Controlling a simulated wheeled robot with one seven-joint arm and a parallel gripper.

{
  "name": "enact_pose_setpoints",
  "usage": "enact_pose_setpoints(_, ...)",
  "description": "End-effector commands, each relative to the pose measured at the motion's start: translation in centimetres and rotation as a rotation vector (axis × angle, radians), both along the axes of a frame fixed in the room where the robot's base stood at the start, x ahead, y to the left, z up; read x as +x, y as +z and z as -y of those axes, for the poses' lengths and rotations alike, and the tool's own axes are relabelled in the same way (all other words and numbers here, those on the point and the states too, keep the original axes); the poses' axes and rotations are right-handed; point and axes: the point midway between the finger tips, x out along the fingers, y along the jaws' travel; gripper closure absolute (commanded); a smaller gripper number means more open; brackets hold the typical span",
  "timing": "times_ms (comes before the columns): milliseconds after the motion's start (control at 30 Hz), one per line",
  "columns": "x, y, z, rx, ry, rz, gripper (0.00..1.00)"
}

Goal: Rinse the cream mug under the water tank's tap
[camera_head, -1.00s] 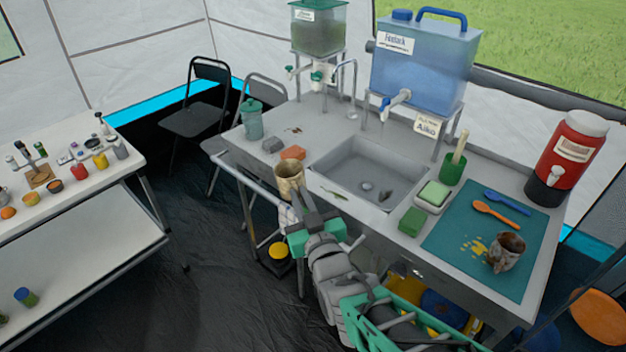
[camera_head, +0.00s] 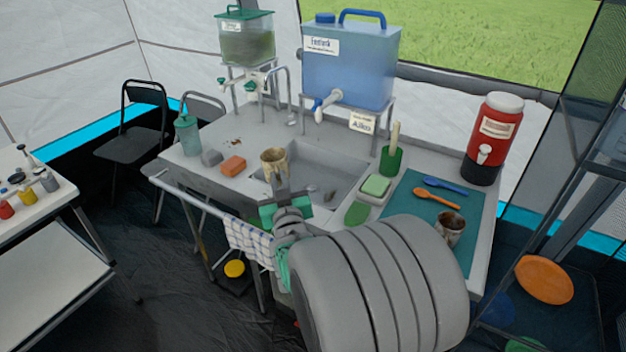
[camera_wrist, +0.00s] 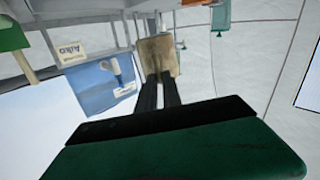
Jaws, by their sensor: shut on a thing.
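The cream mug (camera_head: 274,163), with brown stains at its rim, is held upright by my gripper (camera_head: 277,184) over the left part of the sink (camera_head: 335,167). In the wrist view, the fingers (camera_wrist: 158,94) reach the mug (camera_wrist: 159,56); the grip point itself is partly hidden. The blue water tank (camera_head: 352,66) stands on a raised frame behind the sink. Its white tap with a blue end (camera_head: 327,101) is up and to the right of the mug in the picture. The tank also shows in the wrist view (camera_wrist: 96,88).
A green-lidded tank (camera_head: 246,42) with small taps and a curved faucet (camera_head: 287,85) stand at the back left. An orange block (camera_head: 232,166) lies left of the mug. A sponge (camera_head: 376,186), brush holder (camera_head: 391,160) and second stained mug (camera_head: 450,229) are at right.

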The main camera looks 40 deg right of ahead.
Motion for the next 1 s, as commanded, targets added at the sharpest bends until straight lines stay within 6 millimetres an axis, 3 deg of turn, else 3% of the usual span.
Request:
enact_pose_setpoints(100, -0.5, -1.1, 4.4, -0.001, -0.088, -0.001, 1.00)
enact_pose_setpoints(300, -1.5, -1.8, 8.6, -0.004, -0.173, 0.002, 1.00)
enact_pose_setpoints(567, -1.2, -1.9, 10.1, -0.004, -0.191, 0.003, 1.00)
enact_pose_setpoints(1000, 1.9, -2.9, 13.5, -0.004, -0.190, 0.003, 1.00)
